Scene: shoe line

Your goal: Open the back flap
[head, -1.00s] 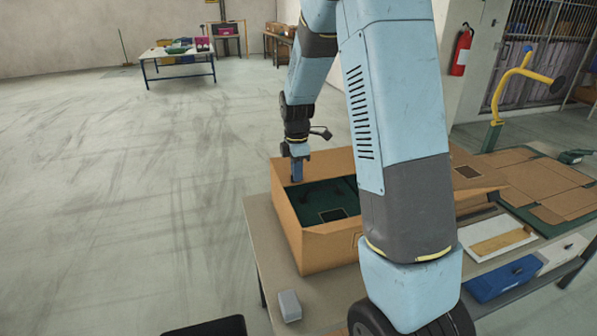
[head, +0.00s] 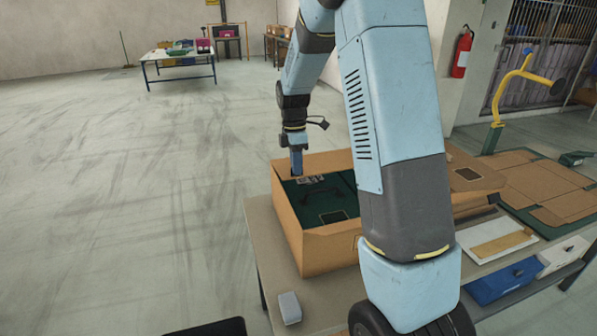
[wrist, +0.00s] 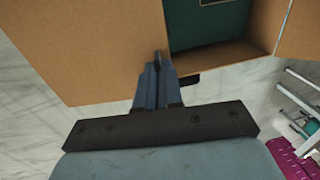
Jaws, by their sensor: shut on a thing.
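An open brown cardboard box (head: 325,263) stands on the table, with dark green contents (head: 300,205) and a small framed square inside. Its back flap (head: 335,163) stands up along the far side. My gripper (head: 296,172) points down at the back left part of the box. In the wrist view, the closed fingers (wrist: 157,72) are at the edge of a broad cardboard panel (wrist: 85,45), which I take to be the back flap. They are shut on it, though the fingers hide the pinched spot. Beside it the box opening shows green contents (wrist: 225,18).
A small grey block (head: 289,307) lies on the table (head: 262,240) near the front left. My arm hides the box's right part. Open floor lies to the left.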

